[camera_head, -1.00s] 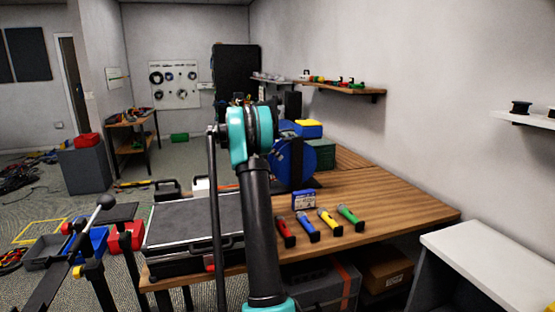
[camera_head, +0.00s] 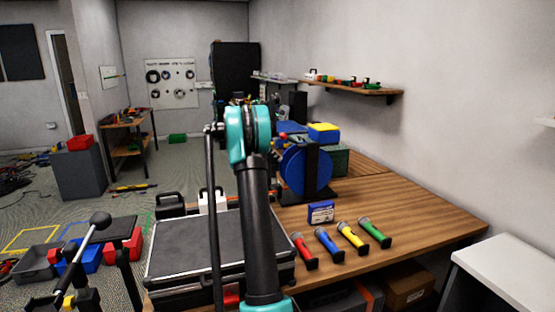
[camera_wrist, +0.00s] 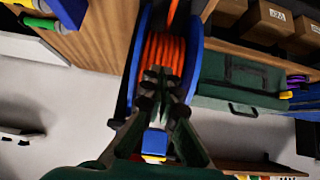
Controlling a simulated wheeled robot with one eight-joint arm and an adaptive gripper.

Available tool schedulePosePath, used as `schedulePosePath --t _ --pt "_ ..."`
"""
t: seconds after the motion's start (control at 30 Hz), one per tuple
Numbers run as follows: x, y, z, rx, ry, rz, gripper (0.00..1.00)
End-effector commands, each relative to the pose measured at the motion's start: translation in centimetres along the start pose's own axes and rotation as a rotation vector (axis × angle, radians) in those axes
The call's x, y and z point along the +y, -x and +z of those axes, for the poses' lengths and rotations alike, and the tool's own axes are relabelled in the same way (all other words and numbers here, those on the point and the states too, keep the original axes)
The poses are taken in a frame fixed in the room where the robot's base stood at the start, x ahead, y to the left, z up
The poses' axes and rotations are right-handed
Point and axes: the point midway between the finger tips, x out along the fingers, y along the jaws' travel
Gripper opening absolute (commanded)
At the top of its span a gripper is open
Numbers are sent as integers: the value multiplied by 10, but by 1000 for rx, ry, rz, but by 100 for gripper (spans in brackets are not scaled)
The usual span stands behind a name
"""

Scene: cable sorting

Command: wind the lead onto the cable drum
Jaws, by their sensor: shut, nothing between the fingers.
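The blue cable drum (camera_head: 308,172) stands on a dark stand on the wooden workbench, just right of my arm in the head view. In the wrist view its blue flange (camera_wrist: 193,60) borders wound orange lead (camera_wrist: 165,50), and one orange strand (camera_wrist: 172,10) runs up out of the frame. My gripper (camera_wrist: 158,76) is shut and empty, its fingertips overlapping the drum in the wrist view. I cannot tell whether they touch it. My arm hides the gripper in the head view.
A black case (camera_head: 195,240) lies on the bench left of my arm. Red, blue, yellow and green handheld tools (camera_head: 350,236) and a small blue box (camera_head: 321,212) lie in front of the drum. A green toolbox (camera_head: 335,160) is behind it. The bench's right side is clear.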

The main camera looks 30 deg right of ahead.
Motion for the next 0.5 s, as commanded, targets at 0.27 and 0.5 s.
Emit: schedulePosePath --t 0.27,0.5 --pt "0 -50 0 0 -1 1 0" --pt "0 -75 0 0 0 -1 0"
